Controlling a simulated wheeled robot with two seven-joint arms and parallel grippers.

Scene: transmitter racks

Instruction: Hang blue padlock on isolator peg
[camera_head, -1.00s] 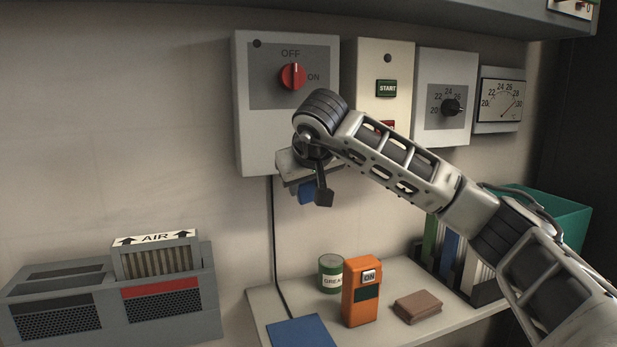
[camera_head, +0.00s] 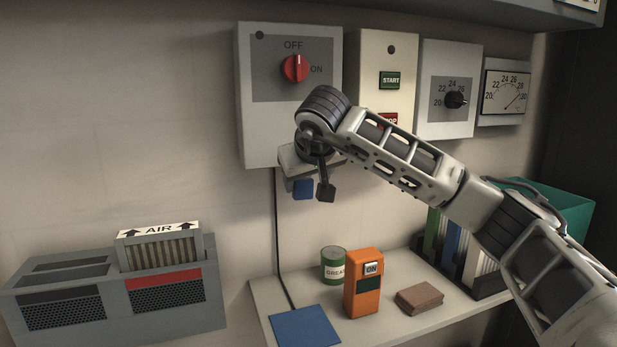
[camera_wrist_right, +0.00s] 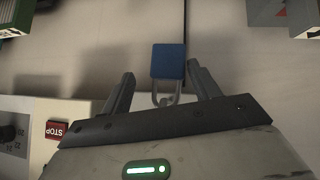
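The blue padlock (camera_head: 303,189) is just under the grey isolator box (camera_head: 255,130), which has a red OFF/ON knob (camera_head: 295,68). My right gripper (camera_head: 310,186) is at the box's lower edge. In the right wrist view the padlock (camera_wrist_right: 168,62) lies between the spread fingers of the right gripper (camera_wrist_right: 160,75). Its metal shackle (camera_wrist_right: 165,99) points toward the palm, with gaps on both sides. The body hangs below the shackle. The peg is hidden behind my gripper, so I cannot tell whether the shackle is around it. My left gripper is not in view.
The START/STOP box (camera_head: 371,75) and a dial box (camera_head: 444,110) are on the wall to the right. Below are a shelf (camera_head: 395,325) with a green tin (camera_head: 333,265), an orange device (camera_head: 364,285) and a brown block (camera_head: 419,298).

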